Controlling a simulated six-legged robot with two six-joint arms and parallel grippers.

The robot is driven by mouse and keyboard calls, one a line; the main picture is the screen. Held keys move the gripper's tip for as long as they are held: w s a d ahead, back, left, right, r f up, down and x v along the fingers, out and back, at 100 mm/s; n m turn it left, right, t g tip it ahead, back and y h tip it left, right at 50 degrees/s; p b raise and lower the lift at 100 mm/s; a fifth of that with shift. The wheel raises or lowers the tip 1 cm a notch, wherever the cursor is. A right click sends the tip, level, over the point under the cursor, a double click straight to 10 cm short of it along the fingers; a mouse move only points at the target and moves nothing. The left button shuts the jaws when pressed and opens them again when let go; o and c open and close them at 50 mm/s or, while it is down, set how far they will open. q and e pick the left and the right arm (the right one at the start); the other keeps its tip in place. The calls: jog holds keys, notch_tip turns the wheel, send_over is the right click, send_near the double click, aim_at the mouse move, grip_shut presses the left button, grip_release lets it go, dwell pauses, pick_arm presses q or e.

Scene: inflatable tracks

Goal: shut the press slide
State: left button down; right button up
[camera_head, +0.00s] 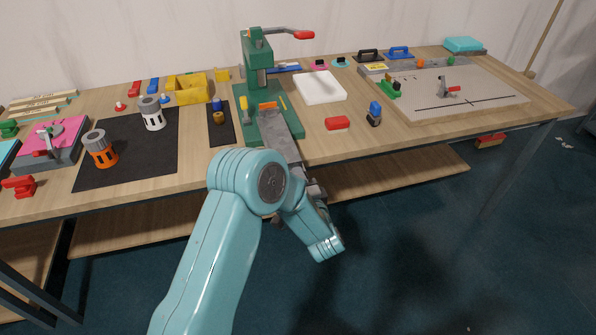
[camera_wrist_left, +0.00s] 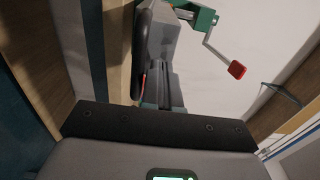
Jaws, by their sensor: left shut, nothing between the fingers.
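The green press (camera_head: 258,85) stands at the back middle of the workbench, with a red-tipped lever at its top. Its grey slide (camera_head: 285,151) sticks out of the green base toward the bench's front edge; my arm hides its front end. My left gripper (camera_head: 314,188) is at the bench's front edge, close to that end and partly hidden by my teal arm. It is shut and empty. The press (camera_wrist_left: 199,17) and its red lever tip (camera_wrist_left: 237,69) also show in the left wrist view. I cannot tell whether the gripper touches the slide. My right gripper is not in view.
A dark mat with an orange-based cylinder (camera_head: 100,149) and a white-grey cylinder (camera_head: 152,112) lies left of the press. A red block (camera_head: 337,123), a blue-topped piece (camera_head: 374,113) and a white tray (camera_head: 320,87) stand to its right. Open floor lies before the workbench (camera_head: 210,170).

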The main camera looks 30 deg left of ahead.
pick_arm(q)
jog(key=shift+w+a, duration=0.4)
jog(key=shift+w, duration=0.05)
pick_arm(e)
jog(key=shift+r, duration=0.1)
